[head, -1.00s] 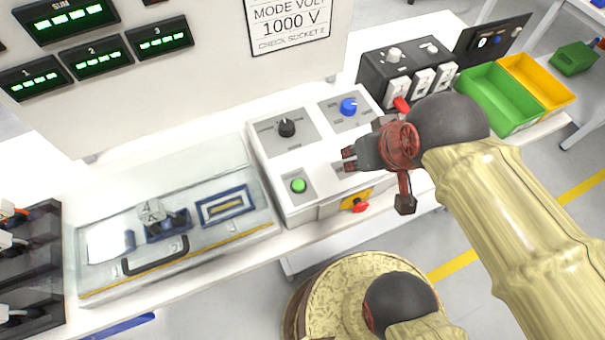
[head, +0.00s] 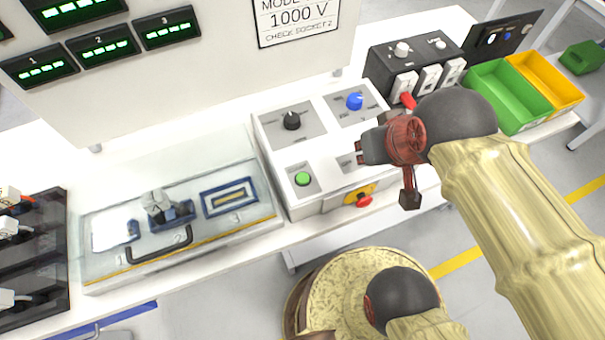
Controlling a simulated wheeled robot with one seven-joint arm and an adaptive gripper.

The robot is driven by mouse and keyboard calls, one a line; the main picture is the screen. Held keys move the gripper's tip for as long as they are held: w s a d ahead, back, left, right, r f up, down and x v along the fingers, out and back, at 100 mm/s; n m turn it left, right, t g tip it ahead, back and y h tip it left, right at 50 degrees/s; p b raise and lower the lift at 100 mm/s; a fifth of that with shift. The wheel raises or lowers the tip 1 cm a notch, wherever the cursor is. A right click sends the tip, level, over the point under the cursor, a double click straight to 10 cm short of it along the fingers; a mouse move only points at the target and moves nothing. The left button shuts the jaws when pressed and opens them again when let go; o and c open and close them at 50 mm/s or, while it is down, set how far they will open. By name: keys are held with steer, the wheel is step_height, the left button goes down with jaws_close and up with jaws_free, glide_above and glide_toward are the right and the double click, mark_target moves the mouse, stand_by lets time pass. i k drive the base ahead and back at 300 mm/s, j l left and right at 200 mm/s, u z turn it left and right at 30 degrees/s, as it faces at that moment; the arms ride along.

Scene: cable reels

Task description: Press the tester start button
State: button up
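The white tester control box (head: 322,148) stands on the bench in the middle of the head view. The green round button (head: 302,179) is on its near left panel. The box also carries a black knob (head: 292,121), a blue knob (head: 354,101) and a red knob on a yellow plate (head: 363,199) at its front. My gripper (head: 362,150) is above the right part of the box, to the right of the green button and apart from it. Its fingers point left and look close together. I see nothing held in it.
A clear-lidded fixture box (head: 180,230) with a black handle stands left of the control box. A black socket box (head: 415,68) and green (head: 505,95) and yellow (head: 545,80) bins are at the right. A display panel (head: 200,80) rises behind.

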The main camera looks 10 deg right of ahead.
mark_target(302, 179)
steer(key=k+j+z, duration=0.25)
steer(key=j+z, duration=0.15)
steer(key=j, duration=0.25)
steer(key=k+j+z, duration=0.1)
steer(key=j, duration=0.3)
steer(key=j+z, duration=0.15)
steer(key=j, duration=0.25)
steer(key=k+j+z, duration=0.15)
steer(key=j, duration=0.25)
steer(key=k+j+z, duration=0.1)
steer(key=j, duration=0.3)
